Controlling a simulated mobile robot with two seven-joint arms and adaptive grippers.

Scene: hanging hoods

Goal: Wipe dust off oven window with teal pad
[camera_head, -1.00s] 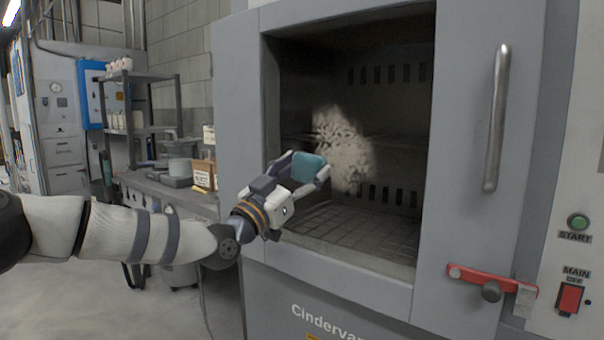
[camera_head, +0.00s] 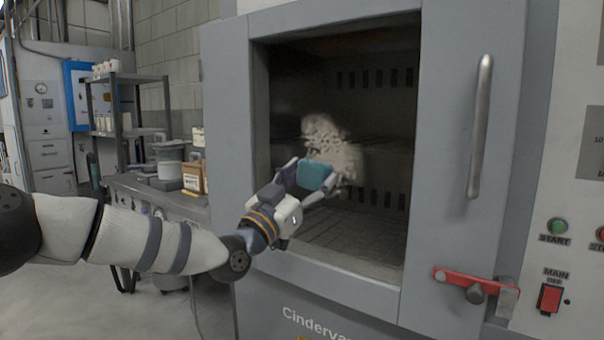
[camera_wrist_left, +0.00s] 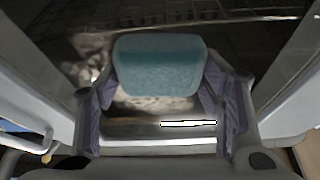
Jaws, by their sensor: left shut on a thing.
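My left gripper (camera_head: 309,180) is shut on the teal pad (camera_head: 316,175) in front of the oven window (camera_head: 300,95). The pad lies across the lower edge of a pale, mottled dust patch (camera_head: 327,135) on the window. In the left wrist view the teal pad (camera_wrist_left: 160,64) sits between the two fingers, with dust (camera_wrist_left: 95,50) showing to its left and below it. I cannot tell whether the pad touches the glass. The pad and gripper hide part of the window. My right gripper is not in view.
The grey oven door has a tall steel handle (camera_head: 480,125) at right and a red latch (camera_head: 463,280) below it. START (camera_head: 557,227) and MAIN (camera_head: 550,298) controls are at far right. A bench (camera_head: 150,192) and shelf (camera_head: 125,105) stand at left.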

